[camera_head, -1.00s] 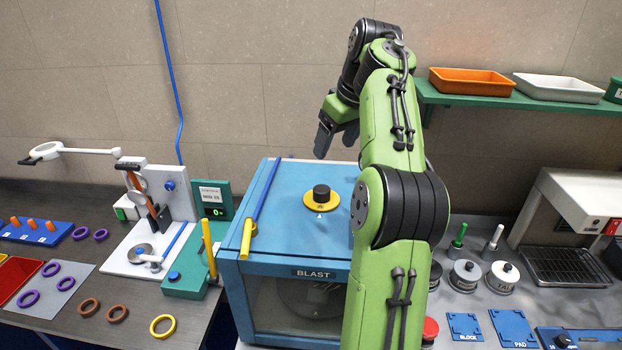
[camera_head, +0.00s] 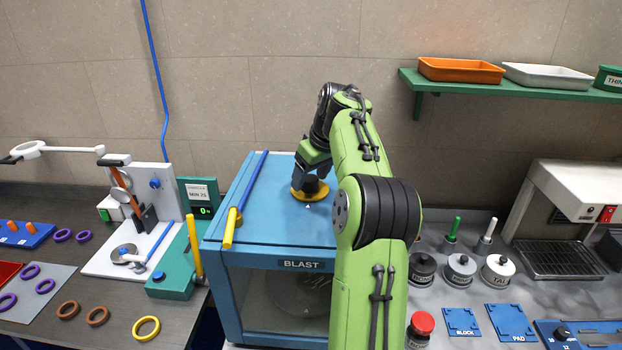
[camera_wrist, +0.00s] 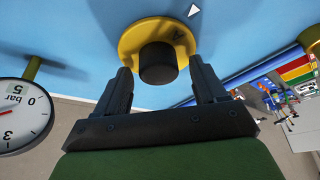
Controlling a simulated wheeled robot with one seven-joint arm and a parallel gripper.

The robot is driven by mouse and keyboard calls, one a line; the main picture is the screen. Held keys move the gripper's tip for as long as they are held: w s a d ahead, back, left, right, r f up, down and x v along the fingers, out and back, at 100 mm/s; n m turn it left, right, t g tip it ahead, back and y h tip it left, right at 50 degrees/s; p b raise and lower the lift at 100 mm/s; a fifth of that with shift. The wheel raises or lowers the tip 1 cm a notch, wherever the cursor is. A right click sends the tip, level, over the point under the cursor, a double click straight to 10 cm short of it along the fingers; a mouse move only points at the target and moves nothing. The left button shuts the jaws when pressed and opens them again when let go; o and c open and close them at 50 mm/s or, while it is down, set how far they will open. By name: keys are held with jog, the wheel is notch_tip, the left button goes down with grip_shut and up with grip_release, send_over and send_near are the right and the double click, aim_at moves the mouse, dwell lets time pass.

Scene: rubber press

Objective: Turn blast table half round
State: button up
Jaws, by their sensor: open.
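The blue blast cabinet (camera_head: 290,264) stands in the middle, with a clear front window marked BLAST. On its top is a black knob (camera_wrist: 157,63) on a yellow disc (camera_wrist: 130,42), with a white triangle mark beside it. The knob also shows in the head view (camera_head: 309,184). Inside the window, the round blast table (camera_head: 300,292) shows only dimly. My gripper (camera_wrist: 160,82) is open, its two fingers pointing at the knob, one to each side of its near part. Whether they touch it I cannot tell.
A blue bar with a yellow end (camera_head: 230,228) lies along the cabinet's top left. A pressure gauge (camera_wrist: 22,117) shows in the wrist view. A green shelf (camera_head: 510,87) hangs at the back right.

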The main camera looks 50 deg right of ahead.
jog(key=shift+s, duration=0.1)
jog(key=shift+c, duration=0.7)
grip_shut()
